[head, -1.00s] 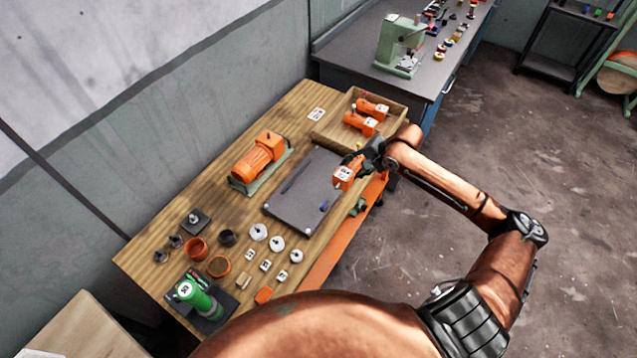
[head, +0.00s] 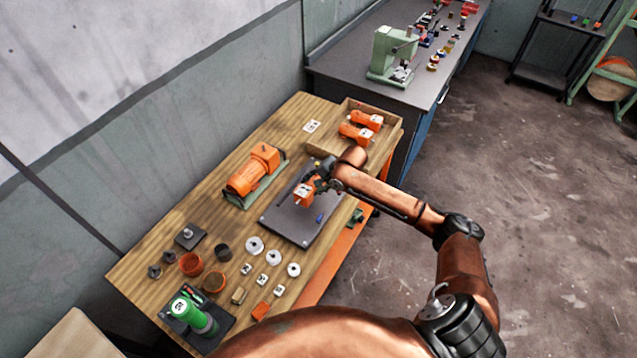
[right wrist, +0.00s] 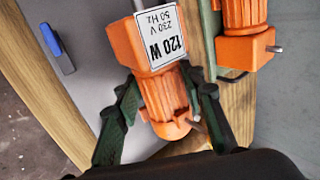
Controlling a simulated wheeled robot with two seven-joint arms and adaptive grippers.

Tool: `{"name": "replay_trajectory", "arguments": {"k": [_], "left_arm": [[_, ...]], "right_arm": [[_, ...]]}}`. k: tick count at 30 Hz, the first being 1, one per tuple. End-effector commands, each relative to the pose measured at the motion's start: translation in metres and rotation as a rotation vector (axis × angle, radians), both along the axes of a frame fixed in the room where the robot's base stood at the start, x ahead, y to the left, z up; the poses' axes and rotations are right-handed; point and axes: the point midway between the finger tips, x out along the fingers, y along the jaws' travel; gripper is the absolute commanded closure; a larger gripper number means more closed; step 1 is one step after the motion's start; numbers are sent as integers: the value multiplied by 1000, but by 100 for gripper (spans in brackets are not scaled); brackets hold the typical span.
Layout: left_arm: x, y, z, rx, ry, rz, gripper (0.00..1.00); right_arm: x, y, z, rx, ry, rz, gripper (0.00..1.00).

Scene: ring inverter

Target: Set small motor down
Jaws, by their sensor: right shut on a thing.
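A small orange motor (head: 304,194) with a white label is in my right gripper (head: 318,184), over the dark grey plate (head: 285,220) on the wooden table. In the right wrist view the small motor (right wrist: 160,92) is between the fingers of my right gripper (right wrist: 166,98), which is shut on its ribbed body. Its label reads 120 W, 230 V, 50 Hz, upside down in that view. I cannot tell how far the motor is above the plate. My left gripper is not in view.
A large orange motor (head: 248,172) on a green base stands left of the plate. A blue piece (head: 319,218) lies on the plate. A wooden tray (head: 325,147) behind holds two orange motors. Rings, discs and a green motor (head: 192,315) occupy the front left.

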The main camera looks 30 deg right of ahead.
Motion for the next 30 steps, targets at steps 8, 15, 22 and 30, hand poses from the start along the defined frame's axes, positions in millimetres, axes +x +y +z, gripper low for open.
{"name": "replay_trajectory", "arguments": {"k": [8, 15, 22, 30], "left_arm": [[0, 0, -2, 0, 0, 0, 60], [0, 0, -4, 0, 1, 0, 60], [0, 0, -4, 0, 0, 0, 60], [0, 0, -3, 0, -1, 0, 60]], "right_arm": [[9, 7, -14, 0, -7, 0, 100], [9, 7, -36, 1, -11, 1, 100], [9, 7, -35, 2, -9, 1, 100], [6, 6, -42, 0, 0, 1, 56]]}}
